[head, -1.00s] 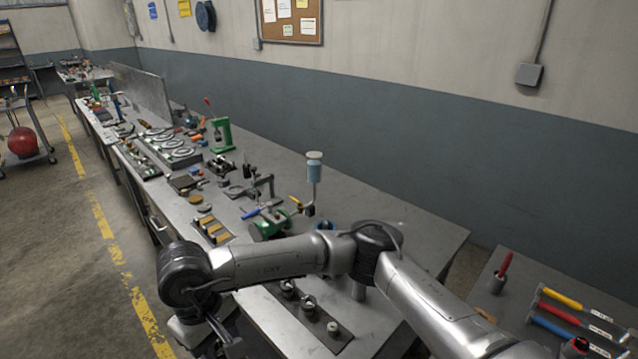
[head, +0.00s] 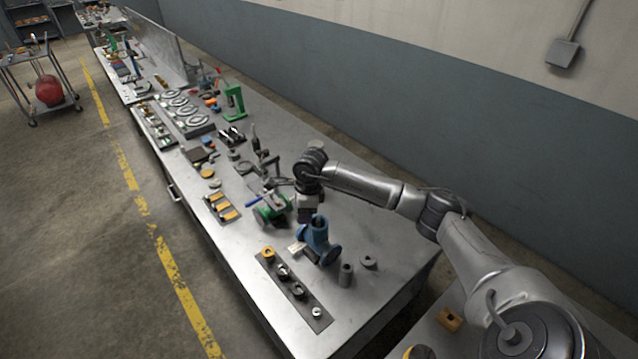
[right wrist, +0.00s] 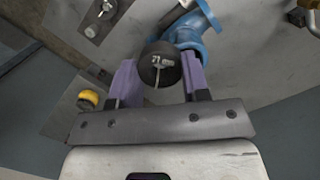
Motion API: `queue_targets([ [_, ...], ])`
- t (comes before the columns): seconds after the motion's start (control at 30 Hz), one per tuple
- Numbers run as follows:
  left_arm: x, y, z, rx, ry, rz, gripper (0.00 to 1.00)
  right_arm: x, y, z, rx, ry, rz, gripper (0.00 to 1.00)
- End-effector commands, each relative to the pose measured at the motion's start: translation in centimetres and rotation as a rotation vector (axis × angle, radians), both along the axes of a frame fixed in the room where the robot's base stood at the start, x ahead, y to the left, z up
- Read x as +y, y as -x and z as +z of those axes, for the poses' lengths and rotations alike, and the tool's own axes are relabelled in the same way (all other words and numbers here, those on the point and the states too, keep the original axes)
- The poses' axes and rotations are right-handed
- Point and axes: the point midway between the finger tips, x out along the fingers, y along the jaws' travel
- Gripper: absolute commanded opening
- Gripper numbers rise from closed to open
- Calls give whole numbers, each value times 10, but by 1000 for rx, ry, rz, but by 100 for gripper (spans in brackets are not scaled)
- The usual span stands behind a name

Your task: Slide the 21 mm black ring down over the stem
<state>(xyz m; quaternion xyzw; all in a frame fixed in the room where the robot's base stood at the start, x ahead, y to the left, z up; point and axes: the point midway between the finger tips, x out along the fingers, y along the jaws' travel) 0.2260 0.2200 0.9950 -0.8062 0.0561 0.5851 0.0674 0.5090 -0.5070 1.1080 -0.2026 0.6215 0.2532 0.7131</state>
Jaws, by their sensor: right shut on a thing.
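My right gripper (right wrist: 158,82) has purple fingers. It is shut on a round black ring (right wrist: 160,62) marked "21", seen face-on in the right wrist view. In the head view the right gripper (head: 306,212) is over the bench, close behind the blue valve body (head: 320,240); the ring cannot be made out there. The blue body also shows past the ring in the right wrist view (right wrist: 208,22). A dark rod (right wrist: 178,17) lies beside it there; I cannot tell if it is the stem. Any stem under the ring is hidden. My left gripper is out of view.
A dark strip (head: 308,303) with several small parts lies at the bench's front edge. A green-bodied part (head: 270,212) is close on the left. The bench's right end is clear.

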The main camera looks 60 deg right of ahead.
Motion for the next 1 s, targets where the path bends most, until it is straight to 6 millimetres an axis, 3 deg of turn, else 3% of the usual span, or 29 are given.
queue_targets([
  [0.03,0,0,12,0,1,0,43,-14,6,8,5,0,-79,20],
  [0.1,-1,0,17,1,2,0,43,-29,10,10,4,-1,-170,20],
  [0.3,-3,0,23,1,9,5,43,-51,18,14,3,-4,-306,20],
  [1.0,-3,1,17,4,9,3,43,-53,19,9,-1,7,-324,20],
])
